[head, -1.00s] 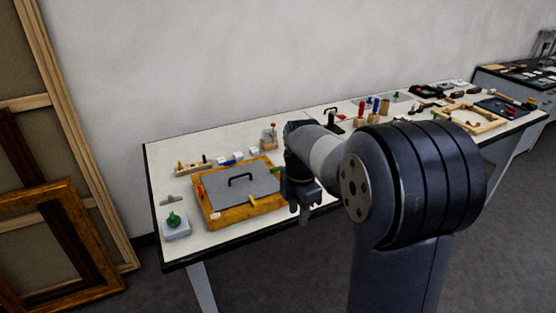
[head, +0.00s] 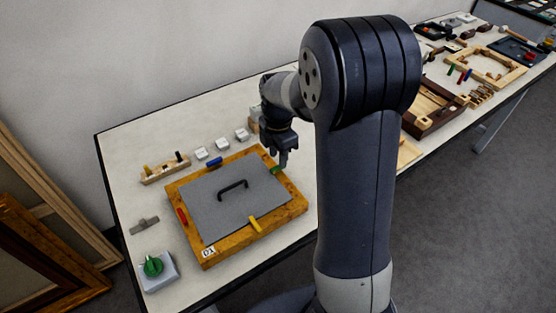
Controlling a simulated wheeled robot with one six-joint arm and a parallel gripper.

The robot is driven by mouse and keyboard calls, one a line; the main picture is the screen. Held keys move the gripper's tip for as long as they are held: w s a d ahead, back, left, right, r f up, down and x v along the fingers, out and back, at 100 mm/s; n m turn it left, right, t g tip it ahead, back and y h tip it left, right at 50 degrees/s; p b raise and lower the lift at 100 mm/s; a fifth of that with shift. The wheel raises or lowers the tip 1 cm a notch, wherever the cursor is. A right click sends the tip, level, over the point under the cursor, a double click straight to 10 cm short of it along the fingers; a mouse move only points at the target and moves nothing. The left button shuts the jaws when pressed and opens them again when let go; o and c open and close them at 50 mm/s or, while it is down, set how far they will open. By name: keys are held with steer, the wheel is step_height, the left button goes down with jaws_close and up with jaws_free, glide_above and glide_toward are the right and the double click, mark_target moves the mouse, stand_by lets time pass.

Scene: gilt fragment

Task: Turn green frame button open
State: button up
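In the head view, a wooden frame (head: 281,212) marked D1 lies on the white table. A grey panel (head: 215,208) with a black handle (head: 233,187) sits inside it. The green frame button (head: 276,169) is on the frame's right side, near the upper right corner, and is partly hidden by my gripper. A red button (head: 182,216) is on the left side, a blue one (head: 215,162) on the far side and a yellow one (head: 255,224) on the near side. My gripper (head: 283,164) points down at the green button; whether its fingers touch it or are apart I cannot tell.
A wooden rack (head: 165,168) and small white blocks (head: 222,144) lie behind the frame. Trays and tools crowd the table's right end. My arm covers the middle of the table.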

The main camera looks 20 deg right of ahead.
mark_target(278, 168)
steer(key=shift+s+f, duration=0.1)
steer(key=shift+f, duration=1.55)
jaws_close()
